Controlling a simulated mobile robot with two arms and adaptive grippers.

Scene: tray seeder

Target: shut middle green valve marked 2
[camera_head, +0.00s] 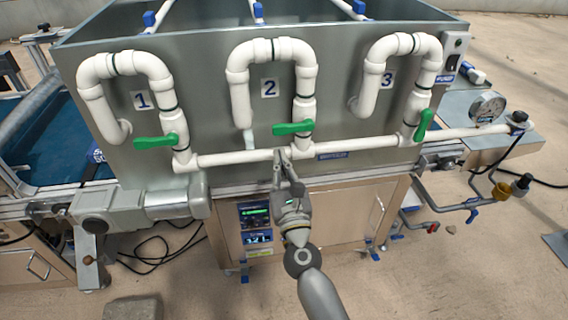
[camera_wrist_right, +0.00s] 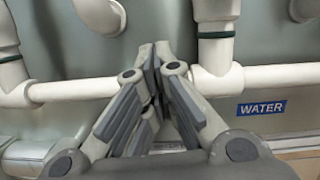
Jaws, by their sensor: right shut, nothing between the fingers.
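The middle green valve handle (camera_head: 293,128), beside the label 2 (camera_head: 269,87), lies roughly level across its white pipe. My right gripper (camera_head: 281,152) is just below this handle, in front of the horizontal white pipe, with its fingers together and empty. In the right wrist view the closed fingertips (camera_wrist_right: 152,48) overlap the white pipe (camera_wrist_right: 80,91); whether they touch it I cannot tell. The green handle is not visible in that view. My left gripper is not in view.
The green handle by label 1 (camera_head: 155,142) lies level to the left. The green handle by label 3 (camera_head: 423,125) stands near upright to the right. A pressure gauge (camera_head: 487,107) is at the far right. A cabinet with a control panel (camera_head: 257,222) stands below.

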